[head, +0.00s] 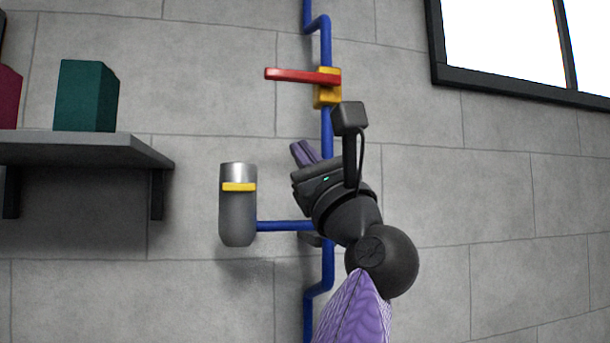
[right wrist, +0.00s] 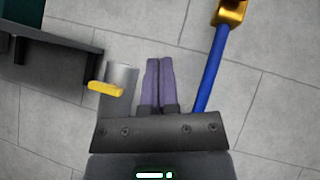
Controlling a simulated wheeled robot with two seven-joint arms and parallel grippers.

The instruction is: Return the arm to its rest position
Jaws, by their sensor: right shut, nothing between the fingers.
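My right arm comes up from the bottom of the head view, with a purple sleeve-like link and black joints. Its right gripper (head: 299,152) is in front of the blue pipe, below the red lever and to the upper right of the grey cylinder. In the right wrist view the two purple fingers of the gripper (right wrist: 158,66) lie side by side, shut with nothing between them. Bare wall shows beyond their tips. My left gripper is in neither view.
A red lever (head: 295,75) on a yellow valve block (head: 327,95) sits on the blue pipe (head: 326,45). A grey cylinder (head: 237,215) with a yellow handle (head: 239,187) joins the pipe. A shelf (head: 75,150) at left holds a teal box (head: 86,97). The wall at right is clear below the window.

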